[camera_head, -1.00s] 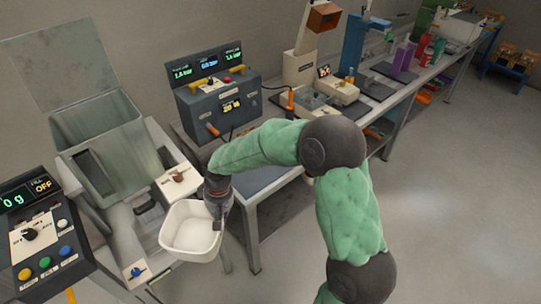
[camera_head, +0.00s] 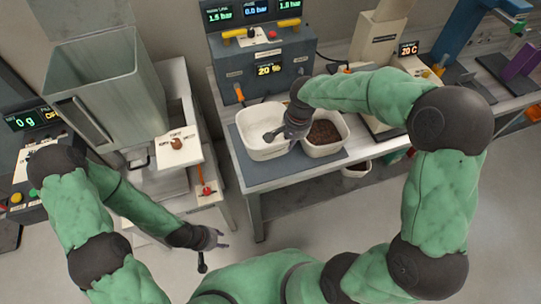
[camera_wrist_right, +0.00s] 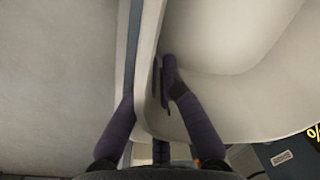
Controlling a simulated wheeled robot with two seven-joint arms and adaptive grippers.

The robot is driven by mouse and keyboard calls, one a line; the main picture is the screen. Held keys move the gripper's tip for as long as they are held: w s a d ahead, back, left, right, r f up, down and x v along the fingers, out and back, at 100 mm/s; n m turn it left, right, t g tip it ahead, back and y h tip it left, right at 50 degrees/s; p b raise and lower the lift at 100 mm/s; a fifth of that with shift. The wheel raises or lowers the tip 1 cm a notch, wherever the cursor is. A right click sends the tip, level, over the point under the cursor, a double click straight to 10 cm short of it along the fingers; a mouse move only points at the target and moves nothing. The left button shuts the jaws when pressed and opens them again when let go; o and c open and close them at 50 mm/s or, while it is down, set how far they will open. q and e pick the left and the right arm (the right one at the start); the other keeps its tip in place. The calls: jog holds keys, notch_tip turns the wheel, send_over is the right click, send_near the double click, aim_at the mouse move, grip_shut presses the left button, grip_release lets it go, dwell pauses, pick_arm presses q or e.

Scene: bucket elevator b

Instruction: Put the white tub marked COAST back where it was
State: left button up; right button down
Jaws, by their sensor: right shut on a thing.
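An empty white tub (camera_head: 258,149) is at the left part of a dark grey mat (camera_head: 262,177) on the bench. Its marking cannot be read. My right gripper (camera_head: 277,134) is shut on the tub's right wall, with a finger on each side. The right wrist view shows the fingers (camera_wrist_right: 164,88) pinching the tub wall (camera_wrist_right: 215,95). I cannot tell whether the tub's base touches the mat. My left gripper (camera_head: 211,250) is open and empty, low in front of the hopper machine.
A second white tub (camera_head: 325,150) with dark brown granules stands close to the right. A control box (camera_head: 265,65) with gauges is behind the mat. The hopper machine (camera_head: 105,90) stands left. Another small container (camera_head: 356,170) with brown contents is below the bench edge.

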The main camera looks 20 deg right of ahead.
jog(key=shift+s+f, duration=0.1)
jog(key=shift+f, duration=0.25)
notch_tip(320, 180, down, 4)
jog(key=shift+r+b, duration=0.1)
jog(key=shift+b, duration=0.55)
jog(key=shift+f+b, duration=0.65)
jog(key=shift+f, duration=2)
jog(key=shift+f, duration=0.15)
jog(key=c, duration=1.4)
grip_release()
jog(key=shift+r, duration=0.2)
notch_tip(320, 180, up, 12)
jog(key=d+p, duration=0.1)
jog(key=p, duration=0.2)
jog(key=shift+s, duration=0.4)
